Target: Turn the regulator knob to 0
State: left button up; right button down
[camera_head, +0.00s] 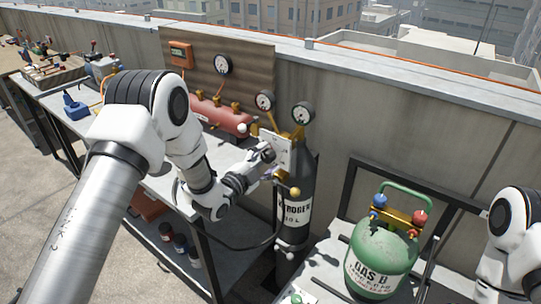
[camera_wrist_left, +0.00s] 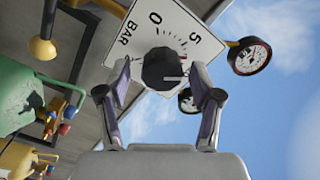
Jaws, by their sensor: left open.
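The regulator knob (camera_wrist_left: 164,69) is black and round, with a white line pointing right in the left wrist view, toward the 5 side and away from the 0. It sits on a white dial plate (camera_wrist_left: 142,30) marked 0, 5 and BAR, with red ticks near the 5. The plate (camera_head: 286,151) is at the top of the dark nitrogen cylinder (camera_head: 295,212) in the head view. My left gripper (camera_wrist_left: 161,71) is open, one finger on each side of the knob; contact is not clear. In the head view my left gripper (camera_head: 265,153) is at the plate, hiding the knob.
Two round gauges (camera_head: 265,101) (camera_head: 303,113) stand above the plate. A red tank (camera_head: 218,113) is on the bench behind. A green gas bottle (camera_head: 382,259) stands to the right. A black hose (camera_head: 247,247) loops below my left arm.

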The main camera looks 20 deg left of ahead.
pick_arm(q)
jog(key=shift+w+d, duration=0.15)
jog(key=shift+w, duration=0.5)
jog(key=shift+s+r, duration=0.1)
jog(key=shift+s, duration=0.05)
jog(key=c, duration=1.1)
jog(key=shift+c, duration=0.2)
